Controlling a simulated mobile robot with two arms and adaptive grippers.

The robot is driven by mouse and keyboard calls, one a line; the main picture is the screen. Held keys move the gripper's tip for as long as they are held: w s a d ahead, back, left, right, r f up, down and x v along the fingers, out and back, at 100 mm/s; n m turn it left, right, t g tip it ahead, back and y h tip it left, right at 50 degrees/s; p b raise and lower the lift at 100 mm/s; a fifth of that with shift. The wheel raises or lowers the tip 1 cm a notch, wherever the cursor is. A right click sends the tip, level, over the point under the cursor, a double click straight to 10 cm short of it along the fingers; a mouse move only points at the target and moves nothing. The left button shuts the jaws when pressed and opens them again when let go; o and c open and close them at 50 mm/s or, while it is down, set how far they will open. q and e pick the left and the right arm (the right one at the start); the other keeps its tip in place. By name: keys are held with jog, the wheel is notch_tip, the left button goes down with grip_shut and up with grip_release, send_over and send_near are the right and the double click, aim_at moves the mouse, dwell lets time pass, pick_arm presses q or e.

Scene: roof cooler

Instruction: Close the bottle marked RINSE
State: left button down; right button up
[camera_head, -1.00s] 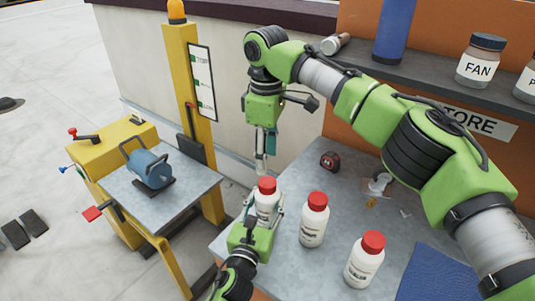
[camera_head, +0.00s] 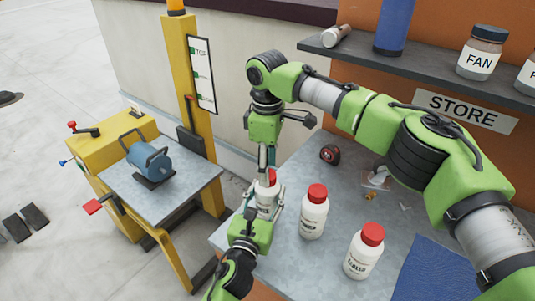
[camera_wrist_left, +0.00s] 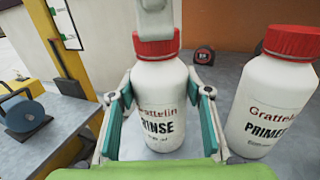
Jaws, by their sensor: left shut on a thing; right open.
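The white bottle marked RINSE (camera_wrist_left: 158,120) stands upright with a red cap (camera_wrist_left: 157,48) on its neck. It also shows in the head view (camera_head: 264,203). My left gripper (camera_wrist_left: 158,95) is shut around its body from both sides. My right gripper (camera_head: 267,163) points straight down at the cap from above. In the left wrist view its pale finger (camera_wrist_left: 153,20) overlaps the cap's top; I cannot tell whether it touches. The right jaws are open. How tightly the cap sits cannot be told.
A PRIMER bottle (camera_wrist_left: 265,105) with a red cap stands close on the right. Another red-capped bottle (camera_head: 363,254) stands nearer the front. A tape measure (camera_head: 329,154) lies behind. A blue mat (camera_head: 435,275) covers the right front. A shelf (camera_head: 420,73) overhangs the back.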

jog(key=shift+f, duration=0.85)
jog(key=shift+c, duration=0.4)
jog(key=c, duration=1.1)
jog(key=shift+m, duration=0.9)
jog(key=o, duration=1.3)
notch_tip(320, 180, up, 12)
